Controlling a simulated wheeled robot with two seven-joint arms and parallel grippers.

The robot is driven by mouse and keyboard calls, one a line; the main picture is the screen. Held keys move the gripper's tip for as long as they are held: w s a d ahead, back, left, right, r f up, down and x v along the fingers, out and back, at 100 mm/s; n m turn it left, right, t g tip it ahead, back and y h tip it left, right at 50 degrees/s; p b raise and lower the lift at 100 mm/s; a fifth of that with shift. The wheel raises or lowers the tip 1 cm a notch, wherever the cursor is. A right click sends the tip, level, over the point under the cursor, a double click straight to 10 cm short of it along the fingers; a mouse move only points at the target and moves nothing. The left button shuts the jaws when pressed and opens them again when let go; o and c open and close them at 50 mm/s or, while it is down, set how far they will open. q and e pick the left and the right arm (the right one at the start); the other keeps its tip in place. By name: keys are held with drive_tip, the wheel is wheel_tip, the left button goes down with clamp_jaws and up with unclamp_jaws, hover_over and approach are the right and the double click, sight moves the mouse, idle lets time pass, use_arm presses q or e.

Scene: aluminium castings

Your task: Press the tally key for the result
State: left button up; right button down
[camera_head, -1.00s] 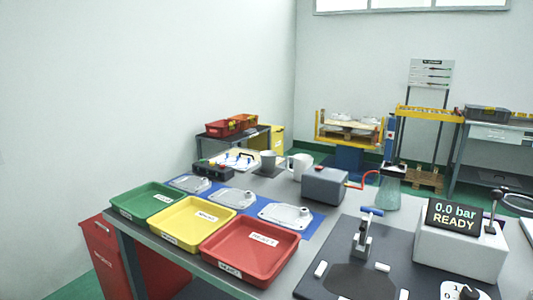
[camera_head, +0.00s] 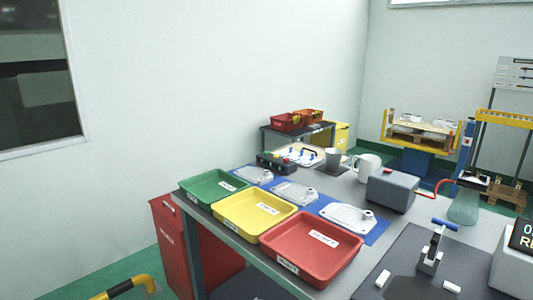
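A small dark box (camera_head: 275,163) stands at the back of the table behind the green tray. It may carry the tally keys, but it is too small to make out single keys. Three grey castings lie on the blue mat (camera_head: 375,235): a left one (camera_head: 254,174), a middle one (camera_head: 294,193) and a right one (camera_head: 347,217). The green tray (camera_head: 190,193), yellow tray (camera_head: 222,216) and red tray (camera_head: 272,248) stand empty in front of them. Neither of my grippers is in view.
A grey box with a red handle (camera_head: 392,190), a white mug (camera_head: 367,167) and a grey cup (camera_head: 333,158) stand at the back. A toggle clamp (camera_head: 431,255) stands on the dark plate at right. A yellow-black rail (camera_head: 125,288) shows lower left, near a red bin (camera_head: 172,250).

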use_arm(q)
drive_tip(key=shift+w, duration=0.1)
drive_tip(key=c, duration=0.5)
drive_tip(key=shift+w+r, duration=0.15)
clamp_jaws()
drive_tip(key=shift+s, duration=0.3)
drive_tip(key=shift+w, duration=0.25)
